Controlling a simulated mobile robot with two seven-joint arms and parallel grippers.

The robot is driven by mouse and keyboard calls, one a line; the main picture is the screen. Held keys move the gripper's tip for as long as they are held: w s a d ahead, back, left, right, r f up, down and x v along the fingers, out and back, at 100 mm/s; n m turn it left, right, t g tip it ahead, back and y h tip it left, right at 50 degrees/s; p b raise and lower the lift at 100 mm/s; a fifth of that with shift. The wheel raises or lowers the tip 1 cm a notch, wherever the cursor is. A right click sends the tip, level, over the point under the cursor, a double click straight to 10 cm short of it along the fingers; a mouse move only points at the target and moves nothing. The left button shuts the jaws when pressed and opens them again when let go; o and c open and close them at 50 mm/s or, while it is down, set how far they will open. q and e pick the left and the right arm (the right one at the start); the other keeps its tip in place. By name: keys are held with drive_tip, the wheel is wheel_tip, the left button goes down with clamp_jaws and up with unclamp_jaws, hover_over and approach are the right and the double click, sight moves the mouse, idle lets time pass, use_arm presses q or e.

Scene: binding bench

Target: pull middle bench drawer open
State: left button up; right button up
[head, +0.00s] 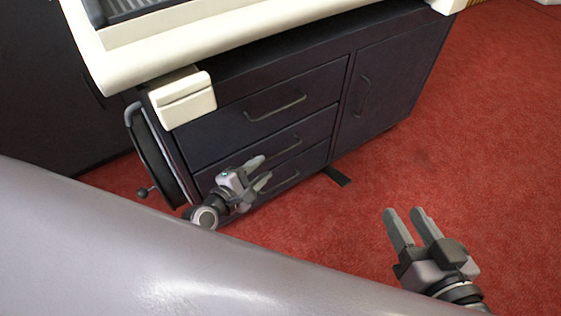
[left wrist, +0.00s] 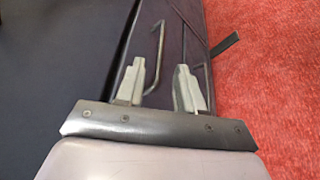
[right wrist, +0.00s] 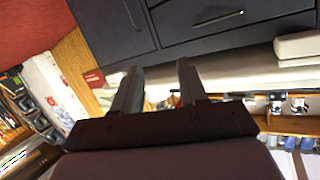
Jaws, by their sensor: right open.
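The dark bench cabinet has three stacked drawers, all looking shut. The middle drawer (head: 257,156) has a grey bar handle (head: 288,147). My left gripper (head: 260,171) is open, in front of the lower drawers and just below that handle in the head view. In the left wrist view, what looks like the middle handle (left wrist: 157,58) lies between the open fingers (left wrist: 161,64), nearer the left one. I cannot tell the depth gap, and no grip shows. My right gripper (head: 404,210) is open and empty above the red floor, away from the bench.
The top drawer handle (head: 275,108) is above and the bottom drawer handle (head: 283,184) below. A cupboard door (head: 385,85) is to the right. A cream block (head: 187,104) and a dark wheel (head: 155,155) stick out at the left corner. Red floor (head: 440,150) is clear at right.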

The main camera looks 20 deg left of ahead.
sight(277, 156)
use_arm(q)
drive_tip(key=b+x, duration=0.2)
drive_tip(key=x, duration=0.5)
drive_tip(key=shift+w+d+b, duration=0.1)
drive_tip(key=shift+w+b, duration=0.05)
drive_tip(key=shift+b, duration=0.2)
use_arm(e)
drive_tip(key=shift+s+d+r+n+t+h, duration=0.1)
drive_tip(key=shift+s+d+n+t+h, duration=0.05)
drive_tip(key=shift+d+n+t, duration=0.15)
drive_tip(key=shift+s+d+r+n+t+h, duration=0.1)
drive_tip(key=shift+d+n+t+h, duration=0.1)
drive_tip(key=shift+d+t, duration=0.2)
use_arm(q)
clamp_jaws()
